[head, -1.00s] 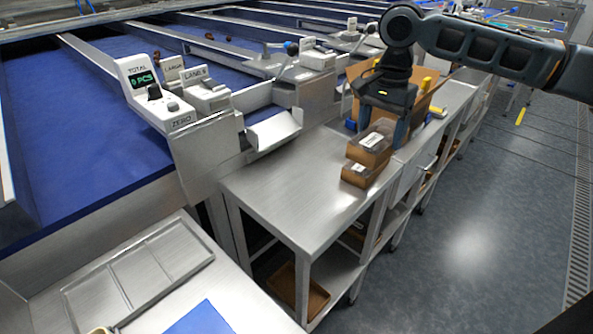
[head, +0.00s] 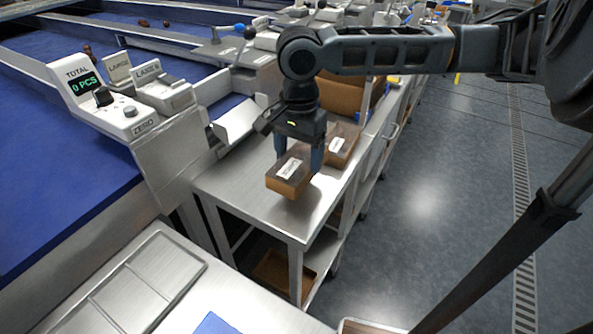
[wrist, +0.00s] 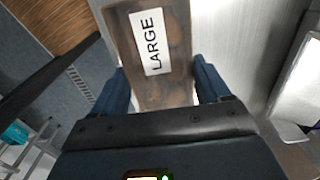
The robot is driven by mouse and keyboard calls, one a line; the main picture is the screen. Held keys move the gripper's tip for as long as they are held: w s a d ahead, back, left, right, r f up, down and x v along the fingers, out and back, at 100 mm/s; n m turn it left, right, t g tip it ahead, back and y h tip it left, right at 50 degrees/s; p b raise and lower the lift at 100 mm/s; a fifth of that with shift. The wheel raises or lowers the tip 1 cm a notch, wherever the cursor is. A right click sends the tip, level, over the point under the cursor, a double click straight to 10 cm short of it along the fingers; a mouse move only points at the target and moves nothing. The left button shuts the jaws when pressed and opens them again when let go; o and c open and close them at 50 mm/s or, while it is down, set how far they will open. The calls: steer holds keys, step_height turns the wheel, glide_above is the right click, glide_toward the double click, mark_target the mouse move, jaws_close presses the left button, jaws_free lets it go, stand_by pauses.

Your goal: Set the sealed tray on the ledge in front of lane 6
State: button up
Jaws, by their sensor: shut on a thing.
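My gripper (head: 298,158) is shut on a brown sealed tray (head: 284,187) with a white label, over the steel bench; whether the tray touches the bench is hard to tell. In the wrist view the tray (wrist: 166,88) lies between the two fingers, and its label reads LARGE. A second labelled brown tray (head: 345,133) sits on the bench just behind and to the right. The lane's control box (head: 163,92) stands at the left beside the bench; its lane number is not readable. Its counter (head: 84,84) shows 0 PCS.
A bent steel chute (head: 237,122) stands left of the gripper. The steel bench top (head: 228,184) is bare in front of it. A cardboard box (head: 343,95) stands behind. An empty compartment tray (head: 150,285) lies at the near left. Open floor (head: 440,190) is at the right.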

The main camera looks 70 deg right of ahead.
mark_target(297, 161)
steer(key=shift+a+f, duration=0.4)
steer(key=shift+a, duration=0.15)
steer(key=shift+f, duration=1.95)
steer(key=shift+f, duration=0.2)
steer(key=o, duration=1.1)
steer(key=shift+r, duration=0.1)
step_height(297, 161, up, 12)
steer(key=shift+r, duration=0.15)
